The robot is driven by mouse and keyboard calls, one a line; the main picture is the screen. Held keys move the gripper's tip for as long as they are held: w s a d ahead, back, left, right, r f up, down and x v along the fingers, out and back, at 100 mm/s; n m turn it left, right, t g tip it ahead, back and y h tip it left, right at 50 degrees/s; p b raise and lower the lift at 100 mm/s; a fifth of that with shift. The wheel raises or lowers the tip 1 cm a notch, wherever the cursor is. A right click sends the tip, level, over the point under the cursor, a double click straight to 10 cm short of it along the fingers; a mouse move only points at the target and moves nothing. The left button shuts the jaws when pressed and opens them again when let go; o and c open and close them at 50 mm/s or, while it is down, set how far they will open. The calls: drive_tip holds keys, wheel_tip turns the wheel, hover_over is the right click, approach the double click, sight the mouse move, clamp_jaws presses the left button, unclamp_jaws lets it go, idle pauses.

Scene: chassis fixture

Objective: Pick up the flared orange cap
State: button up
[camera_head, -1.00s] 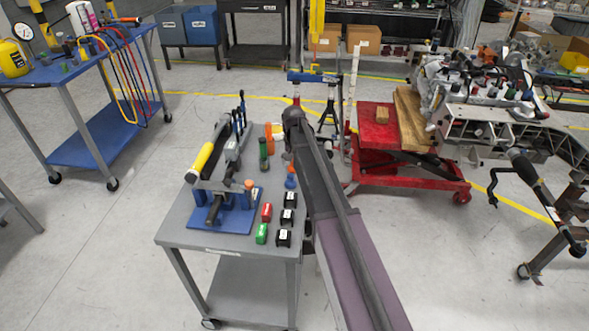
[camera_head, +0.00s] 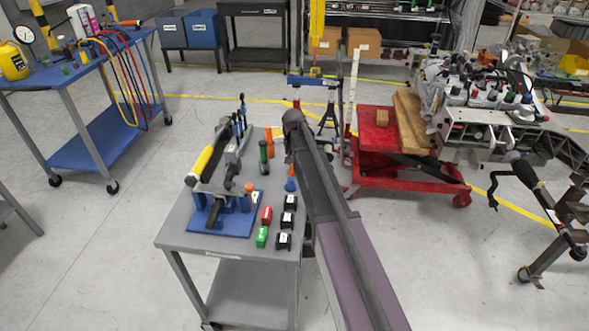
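Several orange pieces are on the grey cart (camera_head: 185,236); which one is the flared cap is hard to tell at this size. A tall orange piece (camera_head: 269,141) stands near the cart's back edge. Another orange piece (camera_head: 290,170) shows at the top of a blue cone-shaped piece (camera_head: 290,185), close beside my arm. A small orange piece with a pale mark (camera_head: 254,198) is at the blue fixture (camera_head: 222,222). My dark arm reaches up along the cart's right side. My gripper cannot be made out; the arm's far end hides that area.
A black-and-yellow tool lies across the fixture. Green (camera_head: 262,237), red (camera_head: 266,215) and black blocks (camera_head: 284,240) stand at the cart's front right. A green bottle-like piece (camera_head: 264,157) stands behind them. A red lift table (camera_head: 395,135) is at the right.

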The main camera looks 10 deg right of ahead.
drive_tip(key=shift+r, duration=0.2)
wheel_tip(320, 180, up, 10)
drive_tip(key=p, duration=1)
drive_tip(key=shift+f, duration=0.2)
drive_tip(key=shift+d, duration=0.1)
idle(1.0)
